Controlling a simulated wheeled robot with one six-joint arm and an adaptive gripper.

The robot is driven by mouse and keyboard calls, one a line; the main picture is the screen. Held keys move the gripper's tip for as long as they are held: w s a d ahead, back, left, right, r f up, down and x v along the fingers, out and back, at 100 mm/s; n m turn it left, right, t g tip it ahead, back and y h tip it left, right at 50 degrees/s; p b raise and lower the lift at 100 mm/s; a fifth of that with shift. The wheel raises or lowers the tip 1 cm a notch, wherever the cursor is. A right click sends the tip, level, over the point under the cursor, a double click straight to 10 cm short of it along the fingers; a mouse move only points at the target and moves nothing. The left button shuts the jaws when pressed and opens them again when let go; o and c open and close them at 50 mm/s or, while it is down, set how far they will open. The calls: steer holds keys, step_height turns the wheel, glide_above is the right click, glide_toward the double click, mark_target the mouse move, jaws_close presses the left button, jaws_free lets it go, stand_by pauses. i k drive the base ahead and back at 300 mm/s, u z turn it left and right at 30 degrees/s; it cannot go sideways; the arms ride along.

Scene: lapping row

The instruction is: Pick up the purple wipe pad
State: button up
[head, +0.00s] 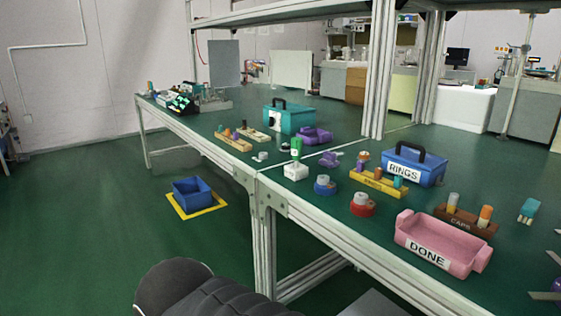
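A larger purple piece (315,136) lies to the right of the teal case. A smaller, irregular purple piece (330,158) lies nearer, to the right of the white block with the green-topped piece. I cannot tell which of the two is the wipe pad. A dark, rounded part of my own body shows at the bottom edge, below the bench edge.
A teal case (289,118), a blue RINGS box (413,164), a yellow rack (378,184), a pink DONE tray (442,243) and a brown CAPS rack (467,221) stand on the bench. Metal posts (382,75) rise behind. A blue bin (192,190) sits on the floor.

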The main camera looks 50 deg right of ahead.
mark_target(328, 159)
steer(key=u, duration=0.05)
steer(key=i, duration=1)
steer(key=z, duration=1.35)
